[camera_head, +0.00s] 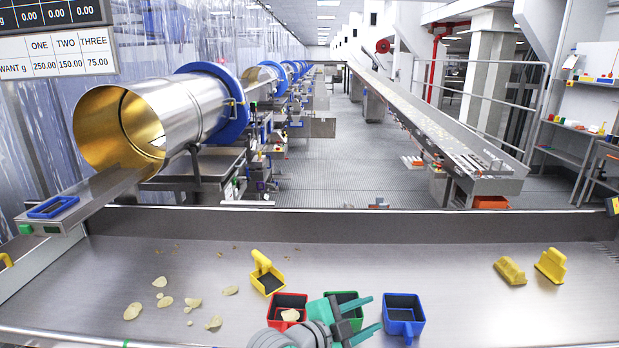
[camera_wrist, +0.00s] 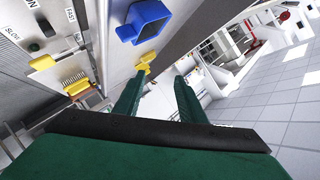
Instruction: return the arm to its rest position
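My gripper (camera_head: 376,312) is at the bottom centre of the head view, above the front of the steel table (camera_head: 450,285). Its two green fingers are apart, with nothing between them. In the wrist view the fingers (camera_wrist: 162,78) are also spread and empty. The arm comes in from the bottom edge and partly covers a green bin (camera_head: 347,296) and the lower part of a red bin (camera_head: 290,300). A blue bin (camera_head: 404,304) stands just right of the fingers; I cannot tell whether they touch it.
A yellow scoop (camera_head: 261,262) is behind the red bin, which holds a chip. Loose chips (camera_head: 164,301) lie on the left. Two yellow tools (camera_head: 550,264) are on the right. A steel drum (camera_head: 185,110) with a chute and a conveyor (camera_head: 440,135) stand beyond the table.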

